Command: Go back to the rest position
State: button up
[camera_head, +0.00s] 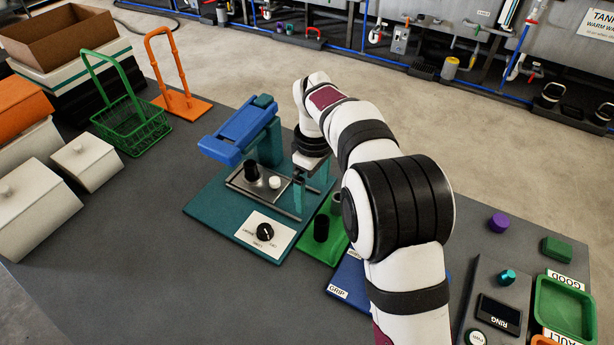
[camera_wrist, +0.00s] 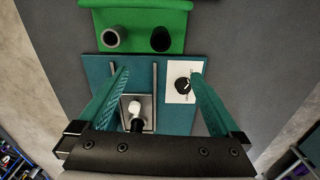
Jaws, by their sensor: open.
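My gripper (camera_head: 310,196) has two teal fingers and hangs over the right side of a teal fixture (camera_head: 214,207). In the wrist view my gripper (camera_wrist: 160,78) has its fingers spread apart with nothing held between them. Below them are the fixture's teal base (camera_wrist: 140,78), a white knob (camera_wrist: 134,109) and a black peg (camera_wrist: 137,125) on a grey plate. The fixture has a raised blue arm (camera_head: 238,129) and a dial (camera_head: 265,231) on a white label. Whether the fingers touch the fixture cannot be told.
A green holder (camera_wrist: 137,33) with a grey tube and a black cylinder adjoins the fixture. A blue mat (camera_head: 350,274) is partly hidden by my arm. At right are a ring tester (camera_head: 499,310) and green tray (camera_head: 565,306).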

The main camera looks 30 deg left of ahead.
jog(key=a+r, duration=0.2)
jog(key=r, duration=0.1)
jog(key=shift+d, duration=0.1)
dwell(0.3)
jog(key=s+d+r+m, duration=0.2)
jog(key=d+r+m, duration=0.15)
jog(key=d, duration=0.35)
jog(key=s+d+r+m+y, duration=0.1)
jog(key=s+d+r+m, duration=0.2)
jog(key=d, duration=0.4)
jog(key=s+d+r+m, duration=0.2)
jog(key=d+m, duration=0.3)
jog(key=d, duration=0.2)
jog(key=s+d+f+m, duration=0.2)
jog(key=s+d+m, duration=0.3)
jog(key=s, duration=0.4)
jog(key=s+d+f+m, duration=0.3)
jog(key=s+m, duration=0.3)
jog(key=s, duration=0.3)
jog(key=shift+d+y, duration=0.4)
jog(key=shift+d, duration=0.45)
